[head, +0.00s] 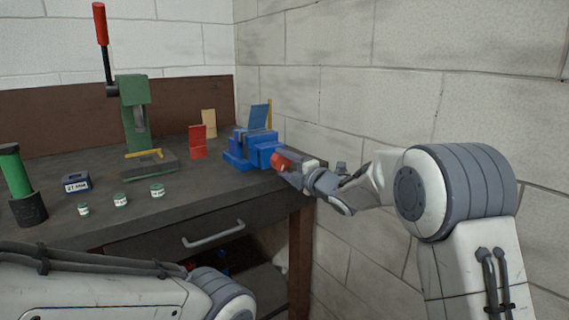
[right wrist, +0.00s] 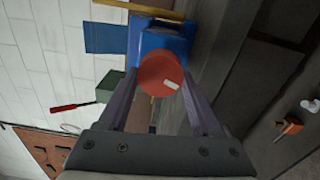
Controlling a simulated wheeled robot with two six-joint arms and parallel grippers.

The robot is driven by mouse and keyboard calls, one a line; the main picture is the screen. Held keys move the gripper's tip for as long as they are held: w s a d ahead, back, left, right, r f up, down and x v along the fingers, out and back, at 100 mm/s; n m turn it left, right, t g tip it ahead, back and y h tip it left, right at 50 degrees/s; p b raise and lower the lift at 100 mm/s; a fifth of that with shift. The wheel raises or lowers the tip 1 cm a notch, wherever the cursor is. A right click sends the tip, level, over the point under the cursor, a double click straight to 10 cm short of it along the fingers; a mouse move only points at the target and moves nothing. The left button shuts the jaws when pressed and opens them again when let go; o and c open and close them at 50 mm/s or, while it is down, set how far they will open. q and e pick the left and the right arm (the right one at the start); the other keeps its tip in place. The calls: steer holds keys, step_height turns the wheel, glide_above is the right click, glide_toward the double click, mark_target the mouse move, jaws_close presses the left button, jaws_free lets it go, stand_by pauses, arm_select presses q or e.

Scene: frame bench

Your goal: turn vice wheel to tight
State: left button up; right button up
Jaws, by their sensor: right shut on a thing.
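The blue vice (head: 240,152) stands at the right end of the bench. It also shows in the right wrist view (right wrist: 163,38). A blue plate (head: 259,117) stands up at its jaws; whether it is clamped I cannot tell. The red vice wheel (head: 276,160) is on the side facing my right gripper (head: 289,168). In the right wrist view the wheel (right wrist: 160,72) is a round disc with a white mark at its lower right. My right gripper is shut on the wheel, one finger on each side. My left arm shows at lower left, but its gripper is out of view.
A green press (head: 134,105) with a red-handled lever stands left of the vice. A red block (head: 197,142), small jars (head: 120,200) and a dark blue box (head: 76,183) are on the bench. The block wall (head: 330,120) is close on the right.

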steer(key=m+p, duration=0.2)
steer(key=m, duration=0.2)
steer(key=shift+d+m, duration=0.15)
steer(key=shift+m, duration=0.15)
steer(key=m+p, duration=0.2)
steer(key=m, duration=0.2)
steer(key=shift+r+m, duration=0.1)
steer(key=shift+m, duration=0.2)
steer(key=m+p, duration=0.3)
steer(key=m, duration=0.1)
steer(key=shift+w+r+m, duration=0.1)
steer(key=shift+m, duration=0.2)
steer(key=m+p, duration=0.3)
steer(key=m, duration=0.2)
steer(key=shift+d+p, duration=0.15)
steer(key=shift+p, duration=0.15)
steer(key=m+p, duration=0.2)
steer(key=m, duration=0.2)
steer(key=m+p, duration=0.2)
steer(key=m, duration=0.1)
steer(key=shift+w+d+m, duration=0.1)
steer(key=shift+m, duration=0.2)
steer(key=m+p, duration=0.2)
steer(key=m, duration=0.2)
steer(key=shift+d, duration=0.1)
steer(key=shift+m+p, duration=0.5)
steer(key=shift+m, duration=0.2)
steer(key=shift+w+f, duration=0.1)
steer(key=shift+f, duration=0.1)
